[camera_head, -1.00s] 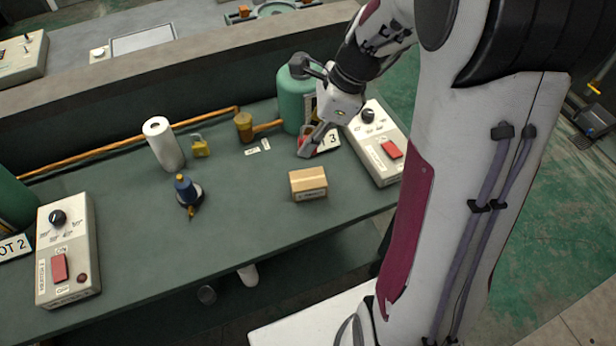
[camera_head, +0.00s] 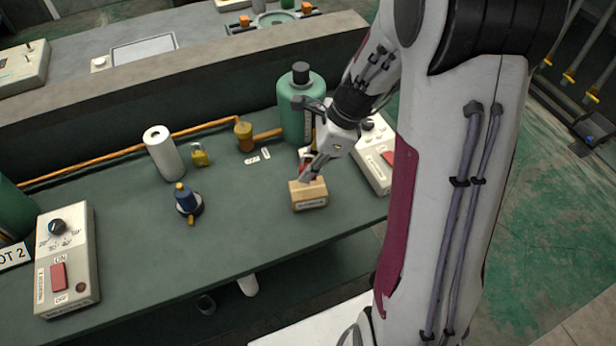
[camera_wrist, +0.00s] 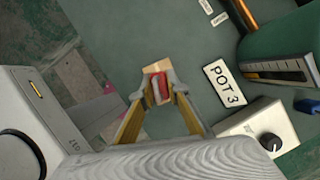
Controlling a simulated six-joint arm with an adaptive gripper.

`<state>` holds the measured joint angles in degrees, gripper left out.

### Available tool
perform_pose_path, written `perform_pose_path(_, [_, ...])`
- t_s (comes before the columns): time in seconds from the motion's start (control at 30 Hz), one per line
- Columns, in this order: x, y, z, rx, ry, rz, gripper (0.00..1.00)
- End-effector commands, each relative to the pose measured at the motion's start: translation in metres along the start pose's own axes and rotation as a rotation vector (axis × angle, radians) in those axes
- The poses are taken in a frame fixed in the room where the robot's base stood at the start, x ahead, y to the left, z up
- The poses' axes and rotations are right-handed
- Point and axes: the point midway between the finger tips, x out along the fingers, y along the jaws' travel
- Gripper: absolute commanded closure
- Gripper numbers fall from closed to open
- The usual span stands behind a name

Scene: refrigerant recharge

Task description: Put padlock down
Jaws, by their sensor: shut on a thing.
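My gripper (camera_head: 307,175) is shut on a small red thing, which looks like the padlock (camera_wrist: 160,87), gripped between the fingertips in the wrist view. In the head view my gripper is directly over a small tan box (camera_head: 310,200) with a label on its front. The box shows behind the red padlock in the wrist view (camera_wrist: 158,66). I cannot tell whether the padlock touches the box.
A green cylinder (camera_head: 298,108) and a control box (camera_head: 374,160) stand close behind and right of my gripper. A POT 3 sign (camera_wrist: 224,83) is near. A paper roll (camera_head: 163,153), a blue-topped item (camera_head: 187,198) and another control box (camera_head: 67,260) stand left. The middle front bench is clear.

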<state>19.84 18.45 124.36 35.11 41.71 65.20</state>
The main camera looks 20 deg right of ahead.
Motion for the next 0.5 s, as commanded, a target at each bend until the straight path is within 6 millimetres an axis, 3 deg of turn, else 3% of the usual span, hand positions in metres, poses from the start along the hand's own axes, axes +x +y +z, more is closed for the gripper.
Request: perform_pose_path(0.5, [0.0102,0.0009,-0.0045,0.0,0.001,0.003,1.0])
